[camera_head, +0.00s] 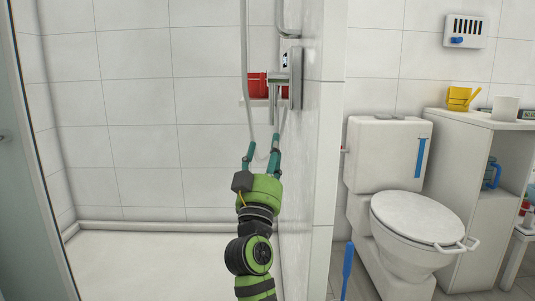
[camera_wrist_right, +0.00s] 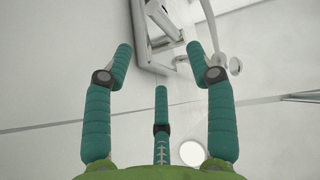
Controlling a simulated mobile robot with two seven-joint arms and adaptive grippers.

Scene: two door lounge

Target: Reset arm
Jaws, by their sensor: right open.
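My right arm reaches up into the tiled shower in the head view. Its gripper (camera_head: 262,143) has teal fingers spread apart, with nothing visible between them. The right wrist view shows the same gripper (camera_wrist_right: 165,62) with its fingers wide apart and empty. Beyond the fingertips in that view is a pale metal fitting (camera_wrist_right: 158,38) by the wall; whether a finger touches it cannot be told. My left gripper is in neither view.
A partition wall (camera_head: 310,150) stands close right of my right arm. A red container (camera_head: 257,85) sits on a small shelf beyond the gripper. A hose (camera_head: 246,70) hangs beside it. A toilet (camera_head: 415,220) and cabinet (camera_head: 480,130) stand right. The shower's left floor is clear.

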